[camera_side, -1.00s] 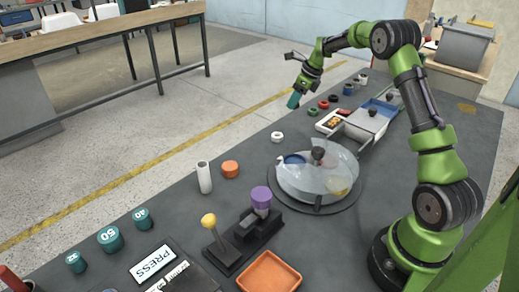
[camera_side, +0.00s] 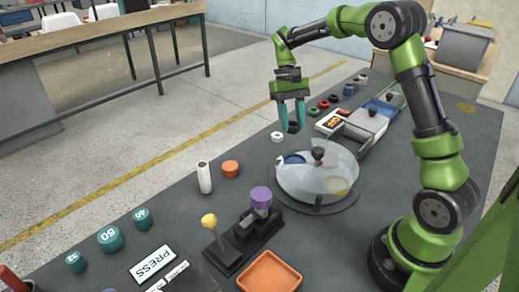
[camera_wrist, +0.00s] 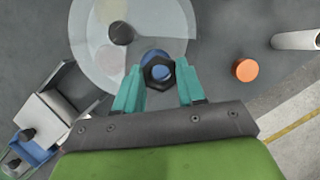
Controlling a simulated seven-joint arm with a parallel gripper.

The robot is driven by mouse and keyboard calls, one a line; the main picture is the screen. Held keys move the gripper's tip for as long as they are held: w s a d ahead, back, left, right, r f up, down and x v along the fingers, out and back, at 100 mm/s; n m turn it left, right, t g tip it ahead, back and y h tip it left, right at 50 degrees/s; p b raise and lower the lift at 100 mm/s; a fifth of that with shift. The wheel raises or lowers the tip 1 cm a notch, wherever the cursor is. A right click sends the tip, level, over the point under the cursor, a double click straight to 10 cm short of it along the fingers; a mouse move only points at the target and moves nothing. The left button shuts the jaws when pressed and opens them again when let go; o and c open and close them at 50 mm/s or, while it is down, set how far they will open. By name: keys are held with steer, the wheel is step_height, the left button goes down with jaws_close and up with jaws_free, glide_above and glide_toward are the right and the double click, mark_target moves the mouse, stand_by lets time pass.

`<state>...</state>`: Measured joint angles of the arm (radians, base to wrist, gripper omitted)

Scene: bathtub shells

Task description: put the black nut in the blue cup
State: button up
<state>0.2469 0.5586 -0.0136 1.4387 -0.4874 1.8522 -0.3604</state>
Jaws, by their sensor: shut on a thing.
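The black nut (camera_wrist: 159,72) is between the teal fingers of my gripper (camera_wrist: 158,88) in the wrist view. In the side view my gripper (camera_side: 292,117) points down and is shut on the nut (camera_side: 293,127), above the table. The blue cup (camera_wrist: 152,54) sits at the edge of the round clear-covered dish, partly hidden behind the nut in the wrist view. In the side view the cup (camera_side: 294,159) shows at the dish's far left side, below my gripper. I cannot tell whether the clear cover lies over it.
The clear cover (camera_side: 322,178) with a dark knob stands mid-table. A white nut (camera_side: 277,137) lies left of my gripper; several coloured nuts lie behind. An orange cylinder (camera_side: 230,168), a white tube (camera_side: 204,177) and a lever device (camera_side: 240,240) stand nearer. A drawer box (camera_side: 367,118) is behind the dish.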

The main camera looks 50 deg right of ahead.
steer(key=s+a+r+n+h, duration=0.1)
steer(key=s+a+r+n, duration=0.1)
steer(key=a+n, duration=0.2)
steer(key=shift+s+a+r+n+h, duration=0.3)
steer(key=shift+a+r+h, duration=0.1)
steer(key=shift+a, duration=0.2)
steer(key=shift+n, duration=0.7)
steer(key=a, duration=0.1)
steer(key=a+r, duration=0.1)
steer(key=a, duration=0.2)
steer(key=shift+s+r, duration=0.2)
steer(key=shift+r, duration=0.05)
jaws_close()
steer(key=n+t+h, duration=0.4)
steer(key=n+h, duration=0.1)
steer(key=n, duration=1.4)
glide_above(284, 245)
steer(key=a, duration=0.1)
step_height(284, 245, down, 10)
steer(key=f, duration=0.3)
steer(key=shift+s+a+f+t, duration=0.2)
steer(key=shift+f+t, duration=0.1)
steer(key=shift+f, duration=0.1)
steer(key=shift+w+f, duration=0.1)
steer(key=shift+f, duration=2.15)
steer(key=shift+f, duration=0.1)
